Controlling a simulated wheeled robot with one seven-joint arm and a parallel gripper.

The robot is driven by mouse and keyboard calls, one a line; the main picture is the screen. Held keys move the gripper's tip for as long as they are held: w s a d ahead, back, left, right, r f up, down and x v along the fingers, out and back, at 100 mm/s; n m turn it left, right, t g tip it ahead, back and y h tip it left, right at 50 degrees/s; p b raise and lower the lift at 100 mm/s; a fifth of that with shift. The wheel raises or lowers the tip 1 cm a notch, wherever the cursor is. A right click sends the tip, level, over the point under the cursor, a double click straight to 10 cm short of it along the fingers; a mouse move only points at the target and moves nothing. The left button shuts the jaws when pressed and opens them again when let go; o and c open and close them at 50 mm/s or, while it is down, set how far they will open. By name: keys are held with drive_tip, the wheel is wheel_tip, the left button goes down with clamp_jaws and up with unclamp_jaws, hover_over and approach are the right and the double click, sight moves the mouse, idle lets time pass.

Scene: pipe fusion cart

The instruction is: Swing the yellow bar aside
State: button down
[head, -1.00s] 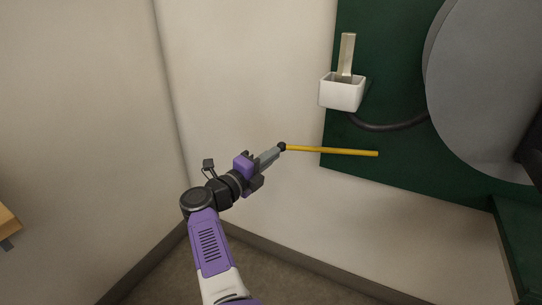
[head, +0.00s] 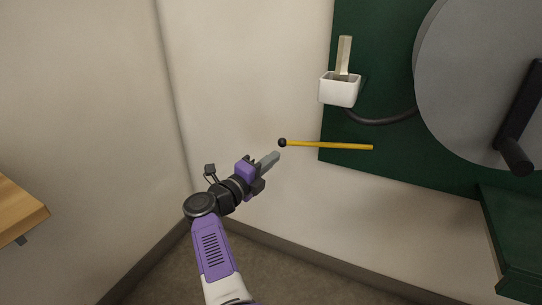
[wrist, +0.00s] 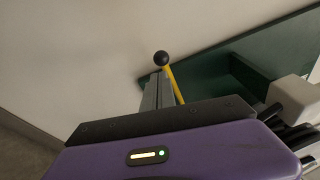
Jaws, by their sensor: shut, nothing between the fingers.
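The yellow bar (head: 330,146) lies nearly level across the lower left part of the green panel, its left end reaching past the panel's edge. A black ball knob (head: 283,142) caps that left end. My gripper (head: 277,155) is shut and empty, with its fingertips just below and left of the knob in the head view, a small gap apart. In the wrist view the knob (wrist: 162,58) and part of the bar (wrist: 174,86) show just beyond the grey fingers (wrist: 157,92), which hide some of the bar. Touch cannot be told there.
A white holder (head: 340,90) with a flat tan piece sits above the bar, with a dark cable below it. A large grey disc (head: 475,80) with a black handle (head: 517,125) is at right. A wooden surface (head: 18,208) is at far left.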

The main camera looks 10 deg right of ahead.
drive_tip(key=s+a+b, duration=0.1)
drive_tip(key=a+b, duration=0.1)
drive_tip(key=a, duration=0.7)
drive_tip(key=shift+s+f, duration=0.15)
drive_tip(key=shift+f, duration=0.25)
drive_tip(key=shift+a, duration=0.1)
